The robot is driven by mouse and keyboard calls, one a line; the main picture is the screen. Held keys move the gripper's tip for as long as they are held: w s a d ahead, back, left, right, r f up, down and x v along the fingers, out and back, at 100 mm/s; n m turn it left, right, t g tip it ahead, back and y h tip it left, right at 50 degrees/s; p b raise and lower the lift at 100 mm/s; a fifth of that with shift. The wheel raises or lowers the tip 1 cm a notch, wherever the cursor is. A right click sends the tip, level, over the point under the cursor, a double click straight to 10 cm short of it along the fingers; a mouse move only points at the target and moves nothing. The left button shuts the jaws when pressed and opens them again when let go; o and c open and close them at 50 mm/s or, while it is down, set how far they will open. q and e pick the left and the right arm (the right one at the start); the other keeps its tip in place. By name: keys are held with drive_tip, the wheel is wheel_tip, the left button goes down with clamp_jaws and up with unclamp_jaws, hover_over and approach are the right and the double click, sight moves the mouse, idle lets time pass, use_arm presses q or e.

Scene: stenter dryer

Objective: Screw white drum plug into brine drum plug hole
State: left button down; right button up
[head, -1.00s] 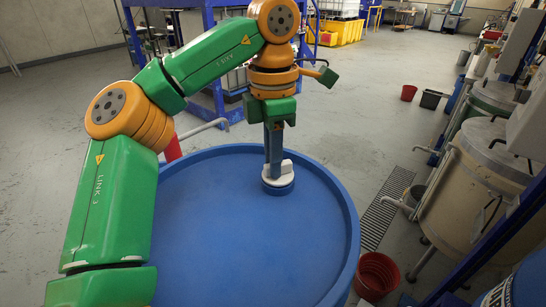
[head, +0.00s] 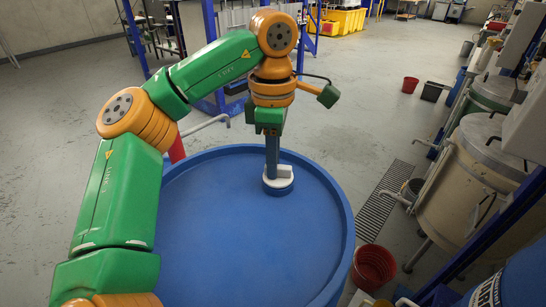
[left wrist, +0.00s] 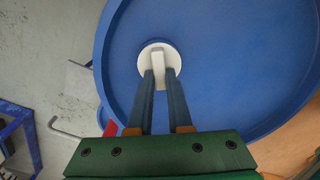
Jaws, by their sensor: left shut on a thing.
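The white drum plug (head: 284,172) is a round disc with a raised bar handle. It sits at the raised blue plug hole collar (head: 278,190) on the far side of the brine drum lid (head: 240,240). My left gripper (head: 272,173) points straight down from above, shut on the plug's bar. In the left wrist view the gripper (left wrist: 160,75) has its two blue fingers on either side of the bar, and the white plug (left wrist: 173,61) looks level. The plug covers the hole, so the thread and its depth are hidden. My right gripper is not in view.
The drum's raised rim (head: 347,225) surrounds the lid; the rest of the lid is bare. A red bucket (head: 373,266) stands on the floor right of the drum, near a floor grate (head: 378,205). Beige tanks (head: 475,175) stand farther right. A blue frame (head: 212,95) is behind.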

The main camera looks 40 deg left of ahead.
use_arm(q)
drive_tip(key=m+p, duration=0.2)
drive_tip(key=m, duration=0.1)
drive_tip(key=shift+w+r+m, duration=0.15)
drive_tip(key=shift+m, duration=0.15)
drive_tip(key=shift+a+m, duration=0.1)
drive_tip(key=shift+m, duration=0.4)
drive_tip(key=shift+f+m, duration=0.2)
drive_tip(key=shift+m, duration=0.2)
drive_tip(key=m, duration=0.4)
drive_tip(key=shift+w+m, duration=0.3)
drive_tip(key=shift+m, duration=0.1)
drive_tip(key=m, duration=0.4)
drive_tip(key=shift+w+m, duration=0.15)
drive_tip(key=shift+m, duration=0.15)
drive_tip(key=shift+d, duration=0.2)
drive_tip(key=shift+m, duration=1.2)
drive_tip(key=m, duration=0.2)
drive_tip(key=shift+w+d+m, duration=0.1)
drive_tip(key=shift+d+m, duration=0.05)
drive_tip(key=shift+m, duration=0.25)
